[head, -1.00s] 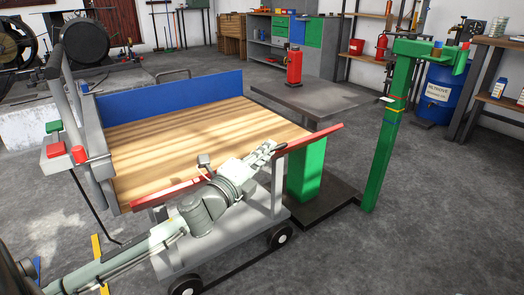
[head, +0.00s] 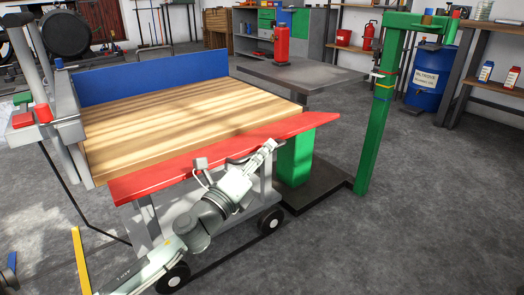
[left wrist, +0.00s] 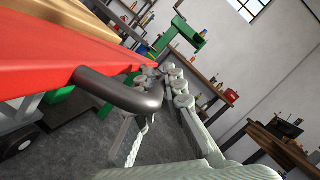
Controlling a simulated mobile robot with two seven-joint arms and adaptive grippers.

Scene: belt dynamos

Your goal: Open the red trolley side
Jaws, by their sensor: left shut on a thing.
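The red trolley side (head: 220,155) runs along the near edge of the trolley's wooden bed (head: 185,115). Its broad face shows, and it leans outward from the bed. My left gripper (head: 266,150) is at the outer side of the panel, right of its middle, shut on its handle. In the left wrist view, the red side (left wrist: 70,62) fills the upper left, and its dark grey bar handle (left wrist: 125,92) runs to the gripper. The exact finger contact is hard to make out. My right gripper is not in view.
A blue trolley side (head: 150,78) stands upright at the back. A green post (head: 378,125) and a dark table (head: 300,73) with a red bottle jack (head: 281,46) stand close on the right. The floor (head: 420,220) at the front right is clear.

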